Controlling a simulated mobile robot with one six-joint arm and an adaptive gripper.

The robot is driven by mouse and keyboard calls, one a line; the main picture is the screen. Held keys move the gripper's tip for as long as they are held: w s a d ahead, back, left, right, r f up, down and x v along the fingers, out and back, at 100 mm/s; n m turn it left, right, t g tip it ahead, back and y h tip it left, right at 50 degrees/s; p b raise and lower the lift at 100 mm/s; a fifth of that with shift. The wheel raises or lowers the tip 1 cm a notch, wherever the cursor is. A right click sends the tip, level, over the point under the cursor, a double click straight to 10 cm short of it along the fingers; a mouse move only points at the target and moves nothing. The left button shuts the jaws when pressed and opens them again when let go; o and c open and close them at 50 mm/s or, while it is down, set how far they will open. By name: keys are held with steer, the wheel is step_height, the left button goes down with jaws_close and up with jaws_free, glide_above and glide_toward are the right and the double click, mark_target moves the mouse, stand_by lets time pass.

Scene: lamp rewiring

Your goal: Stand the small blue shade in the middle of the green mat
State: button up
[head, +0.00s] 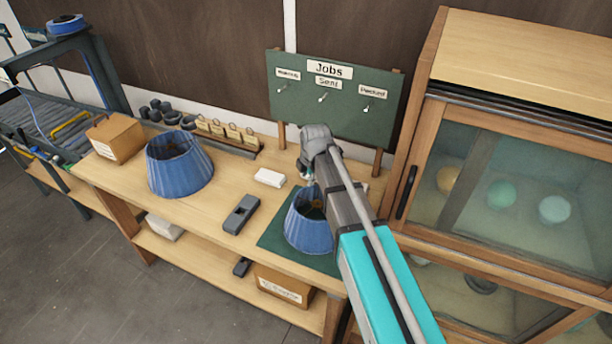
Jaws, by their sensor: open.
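The small blue shade (304,228) stands upright on the green mat (272,238), with its open top up. My arm crosses its right side and hides part of the mat, so I cannot tell exactly how central the shade is. My gripper (308,184) hangs from the wrist above the shade's top opening, near its back rim. It is open, and its fingertips are small and partly hidden by the arm. Whether they touch the rim cannot be seen. A larger blue shade (178,166) stands on the left part of the bench.
On the wooden bench (205,212) lie a dark grey tool (241,214) and a white block (270,178). A cardboard box (115,138) stands at the left end. The Jobs board (333,98) rises behind. A glass-fronted cabinet (510,190) stands close on the right.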

steer(key=shift+p+v, duration=1.25)
steer(key=shift+v, duration=0.35)
steer(key=shift+s, duration=0.1)
